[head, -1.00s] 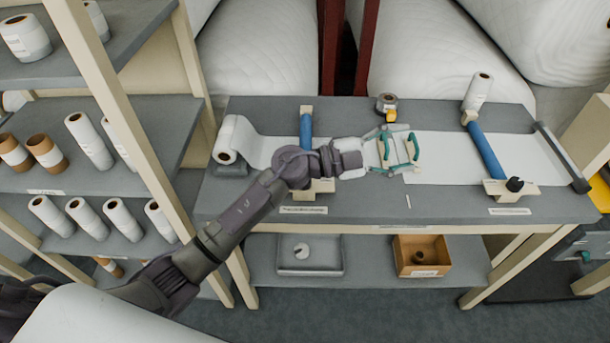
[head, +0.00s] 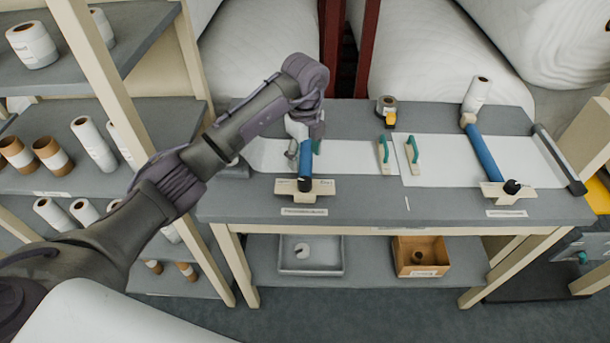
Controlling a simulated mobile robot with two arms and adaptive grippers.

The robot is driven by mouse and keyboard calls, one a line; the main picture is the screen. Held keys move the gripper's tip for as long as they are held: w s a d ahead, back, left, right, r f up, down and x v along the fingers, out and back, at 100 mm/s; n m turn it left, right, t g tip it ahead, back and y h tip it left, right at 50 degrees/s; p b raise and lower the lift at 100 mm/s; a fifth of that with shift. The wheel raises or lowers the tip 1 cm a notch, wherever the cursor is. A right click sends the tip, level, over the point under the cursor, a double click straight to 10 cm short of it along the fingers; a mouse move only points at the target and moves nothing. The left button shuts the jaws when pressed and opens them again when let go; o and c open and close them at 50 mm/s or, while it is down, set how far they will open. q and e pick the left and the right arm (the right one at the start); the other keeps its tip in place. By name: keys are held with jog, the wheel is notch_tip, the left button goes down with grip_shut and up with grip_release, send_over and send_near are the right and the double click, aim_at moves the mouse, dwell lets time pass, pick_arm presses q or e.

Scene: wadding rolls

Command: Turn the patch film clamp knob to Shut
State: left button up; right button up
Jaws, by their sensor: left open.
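Two film clamps lie across white film on the grey bench, each a blue bar with a cream plate and a black knob. The left clamp's knob (head: 304,184) is at the front end of its bar (head: 306,165); the right clamp's knob (head: 512,187) is on its own plate (head: 495,194). The labels in front are too small to read, so I cannot tell which clamp is the patch film one. My left gripper (head: 305,148) is open and empty, pointing down over the left bar, just behind its knob. It hides part of that bar. My right gripper is not in view.
A tape dispenser (head: 387,108) and a white roll (head: 476,92) stand at the back. A grey tray (head: 311,268) and an open box (head: 420,262) are on the lower shelf. The front bench strip is mostly clear.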

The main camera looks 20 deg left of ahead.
aim_at(305, 180)
pick_arm(q)
notch_tip(305, 180, down, 8)
jog(key=shift+r+p, duration=0.1)
jog(key=shift+p, duration=0.95)
jog(key=shift+f, duration=0.7)
jog(key=c, duration=1.1)
jog(key=shift+c, duration=0.2)
